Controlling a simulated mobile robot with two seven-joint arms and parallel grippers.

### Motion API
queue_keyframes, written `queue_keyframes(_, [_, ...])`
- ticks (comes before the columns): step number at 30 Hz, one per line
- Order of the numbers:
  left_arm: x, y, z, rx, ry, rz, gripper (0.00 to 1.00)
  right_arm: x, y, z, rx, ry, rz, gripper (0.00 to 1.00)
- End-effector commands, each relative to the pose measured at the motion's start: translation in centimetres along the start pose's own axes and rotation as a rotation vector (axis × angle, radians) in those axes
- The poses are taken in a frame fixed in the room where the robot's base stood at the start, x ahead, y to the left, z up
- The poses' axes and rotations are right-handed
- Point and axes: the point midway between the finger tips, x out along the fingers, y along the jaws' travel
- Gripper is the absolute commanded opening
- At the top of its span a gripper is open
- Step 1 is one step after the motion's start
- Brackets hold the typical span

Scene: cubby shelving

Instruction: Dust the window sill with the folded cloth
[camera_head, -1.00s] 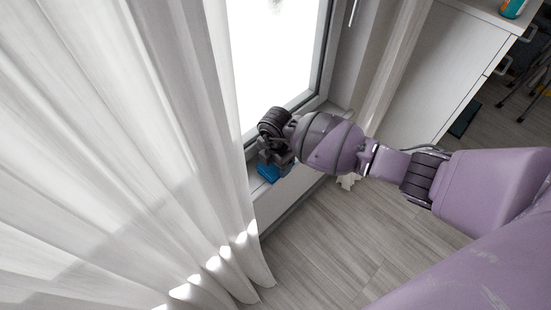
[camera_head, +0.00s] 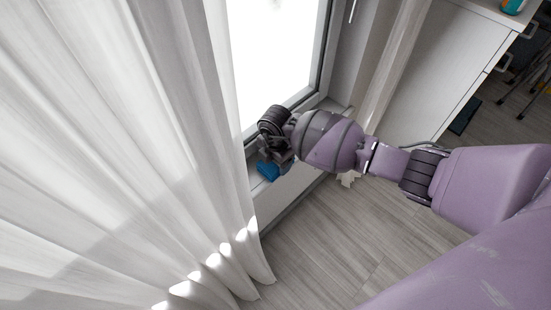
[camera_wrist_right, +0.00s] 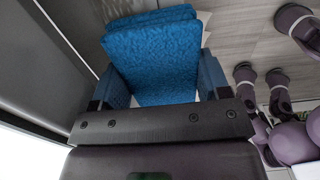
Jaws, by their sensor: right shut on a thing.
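The folded blue cloth (camera_head: 267,171) shows at the window sill (camera_head: 257,190), partly hidden behind my right gripper (camera_head: 272,163). In the right wrist view the cloth (camera_wrist_right: 155,60) fills the space between the two fingers of my right gripper (camera_wrist_right: 158,85), which is shut on it. The cloth's folded layers show at its far end. The gripper is low over the sill, in front of the window pane. Whether the cloth touches the sill is hard to tell. My left gripper is not in view.
A long white curtain (camera_head: 110,150) hangs on the left, close to the gripper. A white cabinet (camera_head: 440,70) stands at the right. The wooden floor (camera_head: 330,240) in front is clear.

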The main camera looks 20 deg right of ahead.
Motion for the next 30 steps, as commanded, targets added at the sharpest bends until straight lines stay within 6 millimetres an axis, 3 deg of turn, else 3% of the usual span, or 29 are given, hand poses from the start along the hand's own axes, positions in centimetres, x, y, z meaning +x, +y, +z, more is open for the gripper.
queue_keyframes(17, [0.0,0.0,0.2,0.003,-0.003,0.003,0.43,0.5,0.0,0.1,0.000,0.000,0.000,0.51])
queue_keyframes(30, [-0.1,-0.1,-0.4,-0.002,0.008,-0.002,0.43,0.3,0.1,2.9,0.000,-0.002,0.001,0.51])
